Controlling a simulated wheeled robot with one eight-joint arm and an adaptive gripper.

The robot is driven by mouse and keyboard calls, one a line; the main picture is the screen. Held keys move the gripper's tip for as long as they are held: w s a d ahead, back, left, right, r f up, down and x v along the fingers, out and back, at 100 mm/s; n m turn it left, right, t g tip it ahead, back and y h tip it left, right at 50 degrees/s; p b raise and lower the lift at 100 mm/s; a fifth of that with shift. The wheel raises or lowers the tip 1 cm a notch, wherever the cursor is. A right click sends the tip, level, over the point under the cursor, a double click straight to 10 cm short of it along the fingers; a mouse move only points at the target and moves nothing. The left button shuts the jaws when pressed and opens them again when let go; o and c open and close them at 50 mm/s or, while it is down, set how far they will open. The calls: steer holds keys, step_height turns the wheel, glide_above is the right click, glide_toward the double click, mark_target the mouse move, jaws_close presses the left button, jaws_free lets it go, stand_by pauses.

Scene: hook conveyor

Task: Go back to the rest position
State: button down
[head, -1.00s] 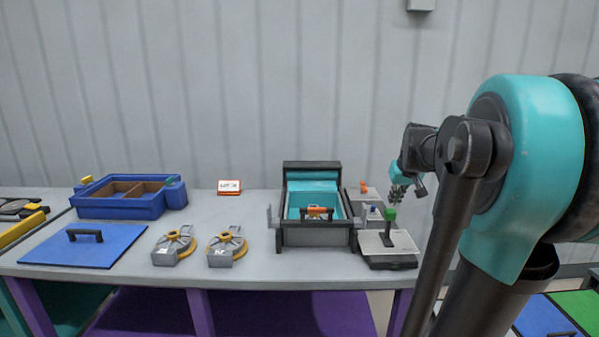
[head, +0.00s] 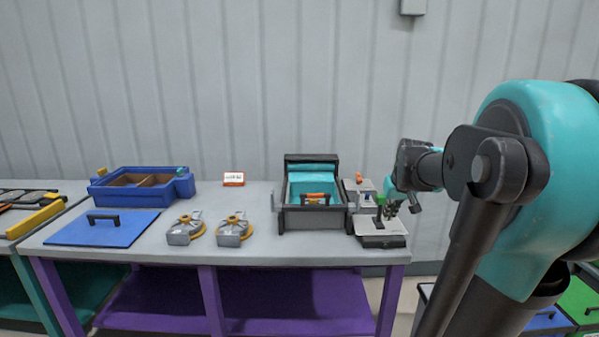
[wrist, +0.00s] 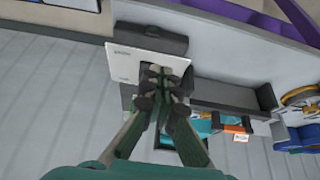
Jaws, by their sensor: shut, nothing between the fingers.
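My gripper (head: 393,210) is at the right end of the grey table (head: 262,228). In the wrist view its fingers (wrist: 160,78) are together and hold nothing. It is over or in front of a small station with a pale plate (head: 385,228) on a dark base and a green block (head: 380,199). The plate shows behind the fingertips in the wrist view (wrist: 124,65). I cannot tell the exact gap between fingertips and plate.
Left of the station stands a dark-framed teal bin (head: 312,222) with an orange-handled item. Two grey-and-yellow hook parts (head: 184,230) (head: 233,231), a blue lid (head: 102,228), a blue divided box (head: 125,200) and a small sign (head: 234,179) are on the table. The front middle is clear.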

steer(key=s+a+f, duration=0.4)
steer(key=s+f, duration=0.5)
steer(key=s, duration=0.1)
steer(key=s+a+f+g, duration=0.1)
steer(key=s+a+f, duration=0.3)
steer(key=s+f, duration=0.6)
steer(key=shift+s+f, duration=0.3)
